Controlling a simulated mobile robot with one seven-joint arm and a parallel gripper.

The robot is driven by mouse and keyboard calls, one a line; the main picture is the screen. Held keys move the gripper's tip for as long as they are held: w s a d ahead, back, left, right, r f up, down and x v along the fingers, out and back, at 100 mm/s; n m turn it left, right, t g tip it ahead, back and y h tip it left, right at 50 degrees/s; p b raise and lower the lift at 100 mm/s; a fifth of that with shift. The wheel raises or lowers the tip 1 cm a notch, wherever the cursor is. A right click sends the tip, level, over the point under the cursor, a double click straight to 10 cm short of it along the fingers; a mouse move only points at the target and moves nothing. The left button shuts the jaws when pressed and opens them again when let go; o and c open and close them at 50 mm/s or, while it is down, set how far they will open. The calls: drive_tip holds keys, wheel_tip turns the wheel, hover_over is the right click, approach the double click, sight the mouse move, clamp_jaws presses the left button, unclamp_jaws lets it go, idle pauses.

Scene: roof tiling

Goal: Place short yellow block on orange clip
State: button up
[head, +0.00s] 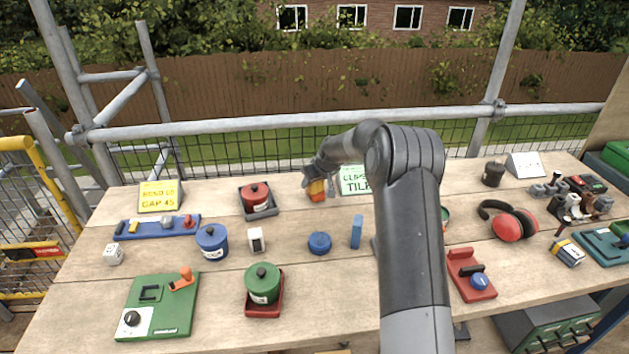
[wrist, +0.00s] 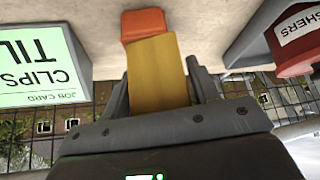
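A yellow block (wrist: 157,75) fills the space between the fingers of my gripper (wrist: 160,85) in the wrist view; both fingers look close against its sides. The orange clip (wrist: 143,24) is just past the block's far end, and the two overlap in this view. I cannot tell whether they touch. In the head view my gripper (head: 314,180) is low at the back of the table, with the orange clip (head: 318,193) at its tip. The fingers are mostly hidden there, and the yellow block is small.
The green "clips" card (head: 355,180) stands close right of my gripper. A red pot (head: 256,195) stands to its left. A green board (head: 158,308) carries another orange piece (head: 183,280).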

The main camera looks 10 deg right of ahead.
drive_tip(key=shift+o, duration=1.2)
drive_tip(key=shift+r, duration=0.1)
drive_tip(key=v, duration=1.2)
drive_tip(key=s+a+r+h, duration=0.1)
drive_tip(key=s+r, duration=0.4)
drive_tip(key=s, duration=0.3)
drive_tip(key=s+r+m, duration=0.1)
drive_tip(key=s+r, duration=0.3)
drive_tip(key=s, duration=0.3)
drive_tip(key=s+a+r+h, duration=0.1)
drive_tip(key=s+r, duration=0.4)
drive_tip(key=s, duration=0.3)
drive_tip(key=s+d+f+m, duration=0.1)
drive_tip(key=s+f+m, duration=0.1)
drive_tip(key=s, duration=2.3)
drive_tip(key=shift+d+m+h, duration=0.3)
drive_tip(key=shift+d+m, duration=0.1)
drive_tip(key=shift+m, duration=0.3)
